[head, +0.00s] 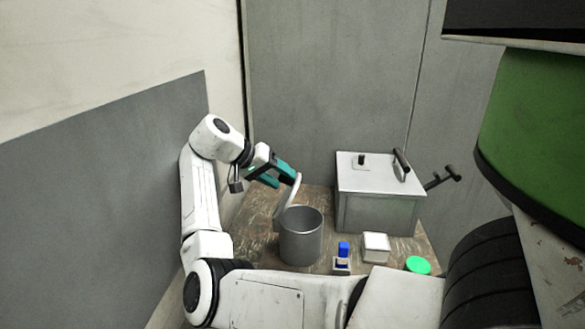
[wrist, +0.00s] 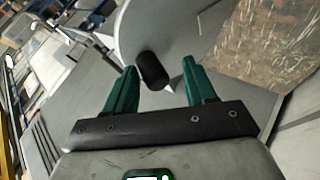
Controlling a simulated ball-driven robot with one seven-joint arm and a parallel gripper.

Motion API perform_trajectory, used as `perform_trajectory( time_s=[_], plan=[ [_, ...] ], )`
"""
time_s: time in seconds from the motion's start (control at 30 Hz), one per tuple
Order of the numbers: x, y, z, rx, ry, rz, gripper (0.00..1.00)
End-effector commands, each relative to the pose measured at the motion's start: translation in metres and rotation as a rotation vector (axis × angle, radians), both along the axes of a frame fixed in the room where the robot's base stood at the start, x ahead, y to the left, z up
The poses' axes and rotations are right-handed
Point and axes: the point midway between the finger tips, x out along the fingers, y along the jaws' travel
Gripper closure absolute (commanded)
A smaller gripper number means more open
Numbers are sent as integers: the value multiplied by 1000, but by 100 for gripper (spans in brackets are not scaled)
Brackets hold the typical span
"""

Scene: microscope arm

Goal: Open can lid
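A grey metal can (head: 301,242) stands on the table in the head view, its top open at least in part. Its pale lid (head: 292,196) is seen nearly edge-on, tilted steeply up at the can's left rim. In the wrist view the lid is a large grey disc (wrist: 192,22) with a black knob (wrist: 152,70). My gripper (head: 286,180) is beside the upper part of the lid, on its left. Its teal fingers are apart, with the knob between their tips in the wrist view (wrist: 159,74). Gaps show beside the knob, and I cannot tell whether either finger touches it.
A large grey metal box (head: 378,212) with a handled top stands right of the can. In front are a blue-topped item (head: 343,250), a small white box (head: 376,247) and a green round item (head: 418,265). Walls rise behind and left of the brown table (head: 270,257).

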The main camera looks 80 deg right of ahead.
Motion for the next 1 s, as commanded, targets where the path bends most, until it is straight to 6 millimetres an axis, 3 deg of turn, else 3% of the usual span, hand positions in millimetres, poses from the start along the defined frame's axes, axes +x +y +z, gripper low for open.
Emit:
perform_trajectory(
  time_s=[0.17,0.5,0.8,1.0],
  plan=[
    [1,2,27,-3,-2,0,47],
    [-41,34,85,-6,-2,-4,47],
    [-86,69,110,-5,-1,-5,47],
    [-105,84,122,-4,1,-4,47]
  ],
)
